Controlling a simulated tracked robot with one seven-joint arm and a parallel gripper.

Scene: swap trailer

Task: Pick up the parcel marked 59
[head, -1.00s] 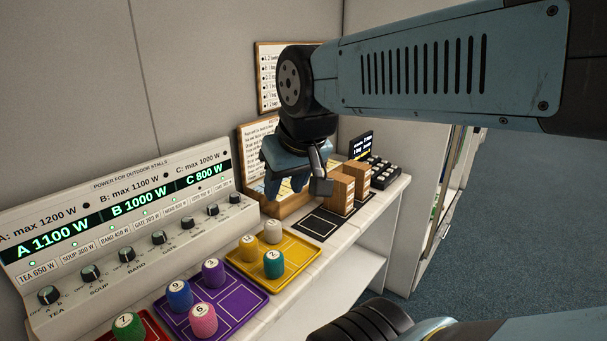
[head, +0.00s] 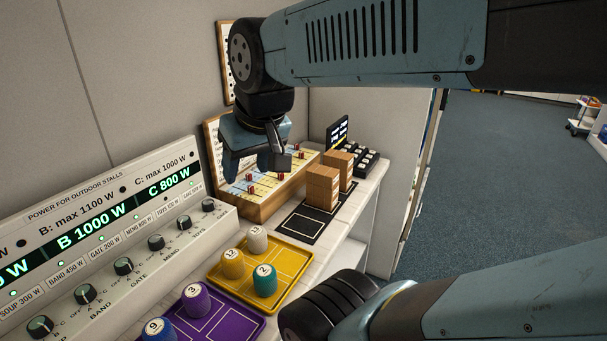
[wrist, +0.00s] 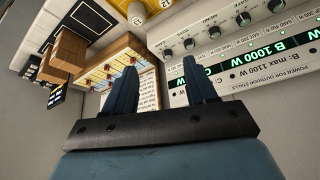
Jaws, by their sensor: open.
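Two brown parcels stand upright on a black marked mat (head: 296,226) on the shelf. The front parcel (head: 322,187) is nearer me, and the back parcel (head: 341,168) is behind it to the right. No number is readable on either, so I cannot tell which is 59. Both also show in the wrist view, the larger parcel (wrist: 69,50) at the upper left. My gripper (head: 262,175) hangs left of the parcels, in front of the wooden board. In the wrist view its two fingers (wrist: 162,90) are spread with nothing between them.
A wooden board box (head: 262,206) with small red pieces stands behind my gripper. A yellow tray (head: 235,291) and a purple tray (head: 250,322) hold numbered cylinders. A power panel (head: 120,255) stands left; a black keypad (head: 366,160) and small screen (head: 338,131) stand beyond the parcels.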

